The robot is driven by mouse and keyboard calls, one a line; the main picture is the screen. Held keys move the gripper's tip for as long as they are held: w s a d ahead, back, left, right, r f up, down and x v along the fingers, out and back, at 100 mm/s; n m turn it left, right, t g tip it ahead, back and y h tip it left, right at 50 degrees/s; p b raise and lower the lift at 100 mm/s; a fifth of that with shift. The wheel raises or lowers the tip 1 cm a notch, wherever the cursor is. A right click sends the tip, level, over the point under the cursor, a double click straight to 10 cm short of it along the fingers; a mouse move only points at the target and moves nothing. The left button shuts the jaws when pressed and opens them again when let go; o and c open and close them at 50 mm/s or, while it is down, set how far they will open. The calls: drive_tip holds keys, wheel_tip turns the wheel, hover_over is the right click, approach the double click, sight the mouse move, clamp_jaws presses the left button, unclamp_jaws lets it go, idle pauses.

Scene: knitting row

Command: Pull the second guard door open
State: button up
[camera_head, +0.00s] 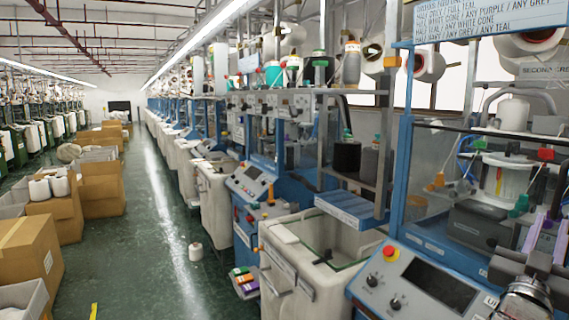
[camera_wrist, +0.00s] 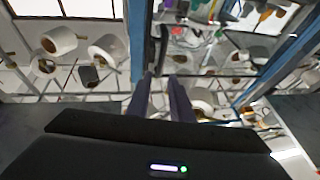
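A clear guard panel (camera_head: 428,165) in a blue frame (camera_head: 401,150) covers the front of the nearest machine at the right. I cannot tell from the label beside it whether this is the second guard door, and it looks closed. My gripper (camera_head: 546,232) is in front of this machine at the lower right, its purple fingers pointing away from me. In the wrist view my gripper (camera_wrist: 160,85) has its fingers apart with nothing seen between them. A dark upright bar (camera_wrist: 158,45), perhaps a door handle, stands just beyond the fingertips, near a blue post (camera_wrist: 137,35). Contact is unclear.
A control panel (camera_head: 425,290) with a red button juts out below the guard. A pale bin (camera_head: 310,262) stands left of it.

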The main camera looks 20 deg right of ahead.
sight(560, 189)
drive_tip(key=shift+w+t, duration=0.1)
drive_tip(key=shift+t, duration=0.2)
drive_tip(key=x, duration=1.3)
drive_tip(key=shift+w+d+r, duration=0.1)
drive_tip(key=shift+d, duration=0.3)
drive_tip(key=shift+c, duration=0.2)
clamp_jaws()
